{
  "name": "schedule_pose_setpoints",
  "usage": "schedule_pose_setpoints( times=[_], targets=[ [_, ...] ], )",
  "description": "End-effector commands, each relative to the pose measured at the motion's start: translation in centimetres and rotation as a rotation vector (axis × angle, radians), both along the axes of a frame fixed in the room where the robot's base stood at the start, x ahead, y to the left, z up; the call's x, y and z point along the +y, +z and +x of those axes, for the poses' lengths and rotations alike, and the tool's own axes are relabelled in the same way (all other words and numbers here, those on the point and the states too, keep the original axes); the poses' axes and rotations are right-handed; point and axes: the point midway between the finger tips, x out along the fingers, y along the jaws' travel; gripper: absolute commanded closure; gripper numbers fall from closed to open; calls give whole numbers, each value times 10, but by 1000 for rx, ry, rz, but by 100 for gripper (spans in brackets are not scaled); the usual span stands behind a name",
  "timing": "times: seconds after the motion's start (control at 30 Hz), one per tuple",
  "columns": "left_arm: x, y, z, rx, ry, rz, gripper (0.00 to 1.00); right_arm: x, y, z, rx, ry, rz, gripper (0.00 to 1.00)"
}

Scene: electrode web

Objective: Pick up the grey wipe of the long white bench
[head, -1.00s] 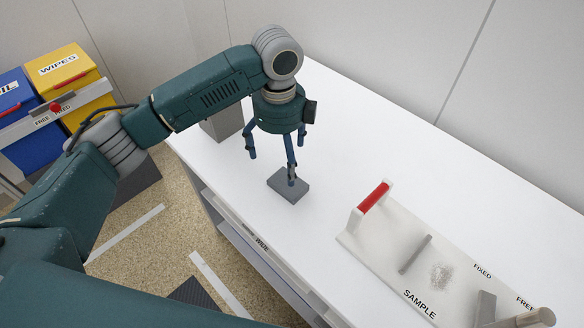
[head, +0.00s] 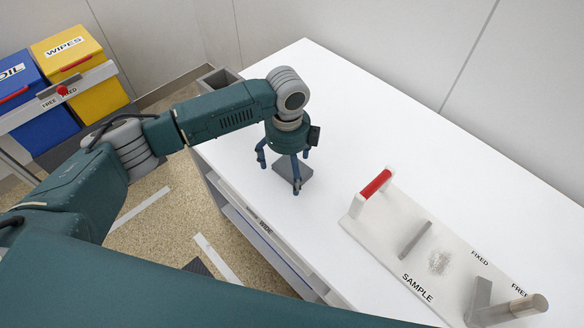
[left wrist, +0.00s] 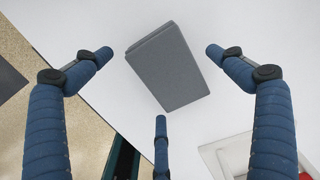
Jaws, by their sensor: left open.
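The grey wipe (head: 307,171) is a flat rectangular block lying on the long white bench (head: 400,130), near its front edge. It is partly hidden by my fingers in the head view. In the left wrist view the wipe (left wrist: 172,68) shows whole and tilted, between the two upper fingers and above the third. My left gripper (head: 283,171) points down over the wipe with its three blue fingers spread open and empty. The left gripper also shows in the left wrist view (left wrist: 160,72). The fingers look clear of the wipe. My right gripper is not in view.
A white SAMPLE board (head: 385,235) with a red handle (head: 376,184) and grey posts stands on the bench to the right. A grey open box (head: 218,80) is at the bench's far left end. Blue (head: 30,110) and yellow (head: 80,70) bins stand at the left.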

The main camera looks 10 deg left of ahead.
Motion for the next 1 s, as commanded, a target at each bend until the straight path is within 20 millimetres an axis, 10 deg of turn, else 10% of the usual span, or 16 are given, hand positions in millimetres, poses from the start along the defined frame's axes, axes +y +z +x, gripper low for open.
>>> schedule_pose_setpoints(
  times=[0.1,0.3,1.0],
  targets=[
    [0,0,0,0,0,0,7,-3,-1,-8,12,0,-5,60],
    [0,1,0,0,0,0,45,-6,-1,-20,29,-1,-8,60],
    [-1,33,1,-5,-1,-2,45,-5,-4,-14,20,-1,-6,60]
  ],
)
